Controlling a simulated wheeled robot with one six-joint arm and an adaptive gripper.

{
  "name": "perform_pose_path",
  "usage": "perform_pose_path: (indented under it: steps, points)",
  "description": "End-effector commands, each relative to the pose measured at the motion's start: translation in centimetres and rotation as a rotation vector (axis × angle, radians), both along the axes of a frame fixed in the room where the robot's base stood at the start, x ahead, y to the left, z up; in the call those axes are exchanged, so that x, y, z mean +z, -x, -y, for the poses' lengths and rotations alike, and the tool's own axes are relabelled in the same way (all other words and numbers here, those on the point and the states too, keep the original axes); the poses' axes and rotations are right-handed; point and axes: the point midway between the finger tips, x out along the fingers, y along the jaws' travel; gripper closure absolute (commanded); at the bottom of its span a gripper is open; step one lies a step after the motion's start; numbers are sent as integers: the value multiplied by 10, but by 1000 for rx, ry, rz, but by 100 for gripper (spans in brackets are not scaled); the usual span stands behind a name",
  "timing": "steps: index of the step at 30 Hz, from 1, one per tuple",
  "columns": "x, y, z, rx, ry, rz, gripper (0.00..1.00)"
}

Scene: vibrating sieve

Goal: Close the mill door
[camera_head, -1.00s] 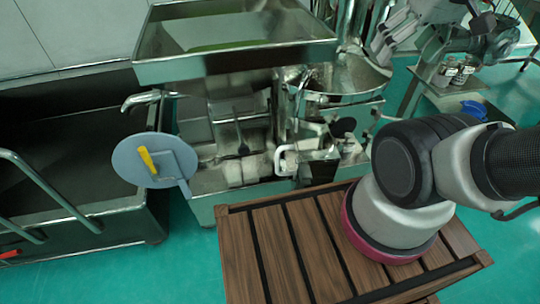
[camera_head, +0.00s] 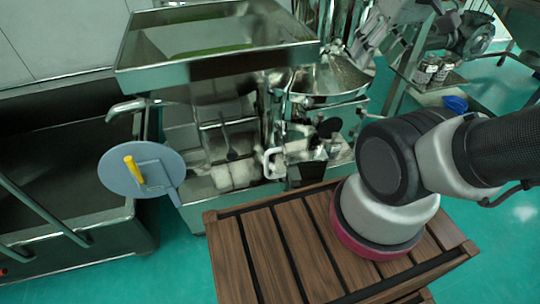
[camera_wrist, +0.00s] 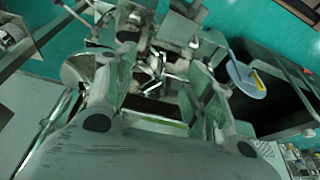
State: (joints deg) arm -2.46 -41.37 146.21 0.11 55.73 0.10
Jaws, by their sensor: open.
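The mill door is a round grey disc with a yellow handle (camera_head: 142,168), swung out at the left of the metal mill (camera_head: 226,61). It stands apart from the mill body, and the mill's front is exposed. In the wrist view the door (camera_wrist: 246,80) is at the right, beyond my gripper's right finger. My gripper (camera_wrist: 160,64) is open and empty, its two fingers spread above the mill. No finger touches the door.
A dark open bin (camera_head: 60,262) with bent metal rails stands at the left, close to the door. A round metal bowl (camera_head: 328,80) is right of the mill's tray. A shelf with jars (camera_head: 425,72) is at the upper right. Green floor shows between.

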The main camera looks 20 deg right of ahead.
Motion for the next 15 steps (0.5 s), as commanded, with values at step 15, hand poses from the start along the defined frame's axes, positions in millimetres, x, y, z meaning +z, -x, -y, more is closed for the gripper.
perform_pose_path:
  steps: [15]
  points:
    - [-116,-108,-112,376,127,-485,100]
